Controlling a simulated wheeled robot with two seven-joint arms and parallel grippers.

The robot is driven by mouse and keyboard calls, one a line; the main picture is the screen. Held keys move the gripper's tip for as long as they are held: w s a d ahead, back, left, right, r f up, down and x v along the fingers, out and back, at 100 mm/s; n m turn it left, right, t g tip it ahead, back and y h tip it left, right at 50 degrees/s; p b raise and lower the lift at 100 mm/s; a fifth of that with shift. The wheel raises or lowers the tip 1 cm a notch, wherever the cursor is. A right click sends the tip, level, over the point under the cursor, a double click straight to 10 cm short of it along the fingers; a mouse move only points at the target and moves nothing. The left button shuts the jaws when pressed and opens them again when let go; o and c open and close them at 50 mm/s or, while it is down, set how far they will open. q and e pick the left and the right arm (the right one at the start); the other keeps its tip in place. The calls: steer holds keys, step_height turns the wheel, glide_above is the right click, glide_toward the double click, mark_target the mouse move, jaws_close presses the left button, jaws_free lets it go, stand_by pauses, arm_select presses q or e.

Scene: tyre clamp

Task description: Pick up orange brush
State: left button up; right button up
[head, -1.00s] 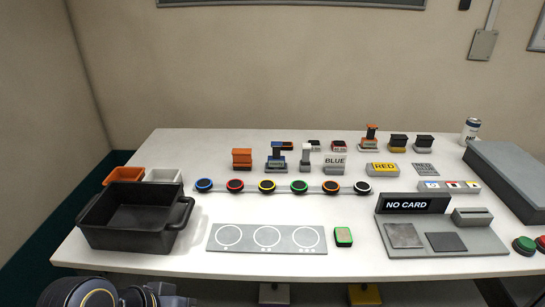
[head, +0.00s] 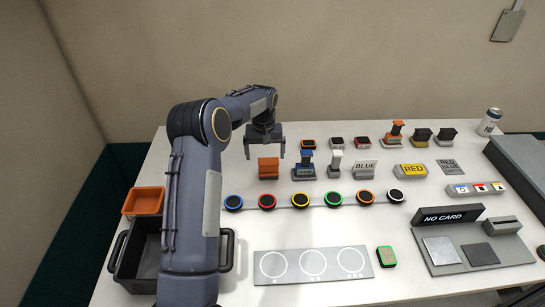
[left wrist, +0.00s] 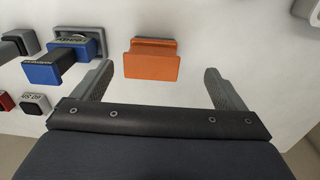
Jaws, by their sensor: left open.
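The orange brush appears to be the orange block (head: 268,168) standing on the table's left half, behind the row of round buttons. In the left wrist view the orange block (left wrist: 152,60) lies ahead of and between the two grey fingers, with white table around it. My left gripper (head: 265,153) is open and empty, just behind and above the block, its fingers spread to either side. I see no contact with the block. My right gripper is not in view.
A blue-topped stamp-like piece (head: 304,165) stands close to the right of the block. Round coloured buttons (head: 267,201) line the front. A black bin (head: 125,255) and an orange tray (head: 146,201) are at the left, partly behind my arm. The table left of the block is clear.

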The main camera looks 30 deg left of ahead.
mark_target(267, 161)
arm_select(q)
steer(key=w+f, duration=0.2)
steer(key=f, duration=0.1)
steer(key=shift+w+d+f, duration=0.1)
steer(key=shift+f, duration=0.15)
steer(key=shift+s+f, duration=0.35)
steer(key=shift+f, duration=0.15)
step_height(267, 161, down, 5)
steer(key=shift+w+r+b, duration=0.1)
steer(key=shift+w+b, duration=0.05)
steer(key=shift+b, duration=0.25)
steer(key=shift+c, duration=0.3)
steer(key=c, duration=1.1)
steer(key=shift+r, duration=0.1)
